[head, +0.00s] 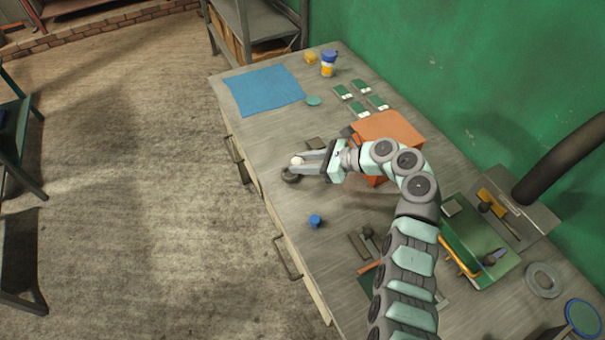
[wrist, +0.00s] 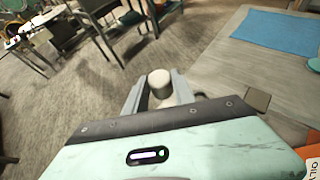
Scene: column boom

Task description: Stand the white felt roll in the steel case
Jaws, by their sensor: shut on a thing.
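The white felt roll (head: 297,160) is between the fingers of my gripper (head: 302,167), near the left edge of the workbench. In the wrist view the roll's pale round end (wrist: 159,78) shows between the two grey fingertips of my gripper (wrist: 159,92). The gripper is shut on it; the fingers hide its sides. An open grey metal case (head: 515,216) with tools lies at the right of the bench beside a green tray (head: 482,245); I cannot tell for certain that it is the steel case. It is well apart from my gripper.
An orange box (head: 390,130) stands close behind my gripper. A blue cloth (head: 264,90), small green-and-white packets (head: 360,108) and a blue-capped jar (head: 328,64) are farther back. A small blue item (head: 315,221) stands nearer. The bench (head: 290,215) has bare patches along its left edge.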

